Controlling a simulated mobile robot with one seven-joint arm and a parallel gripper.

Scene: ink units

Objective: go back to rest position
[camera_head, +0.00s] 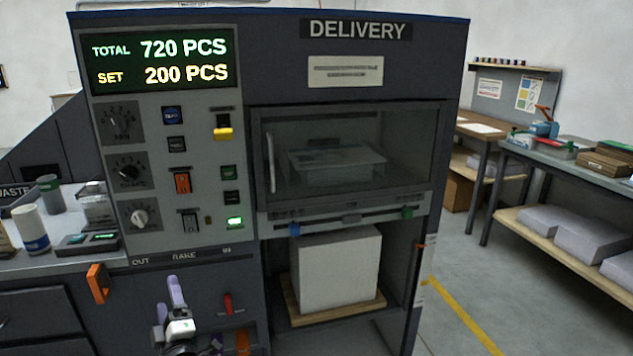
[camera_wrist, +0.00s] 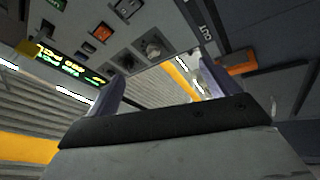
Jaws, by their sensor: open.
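My gripper (camera_head: 169,302) is low in the head view, in front of the dark lower front of the delivery unit (camera_head: 285,75). Its pale purple fingers stand upward. In the wrist view my gripper (camera_wrist: 160,88) shows its two fingers spread apart with nothing between them. Beyond them, tilted, is the grey control panel (camera_wrist: 125,40) with its knobs. The same control panel (camera_head: 205,145) shows upright in the head view, above my gripper. Its display (camera_head: 160,62) reads TOTAL 720 PCS and SET 200 PCS.
An orange handle (camera_head: 98,283) and a red lever (camera_head: 228,303) are near my gripper. A white paper stack (camera_head: 340,270) sits on a wooden board (camera_head: 335,314) in the lower bay. Cups (camera_head: 31,230) stand on the left counter. Free floor (camera_head: 510,290) lies at right.

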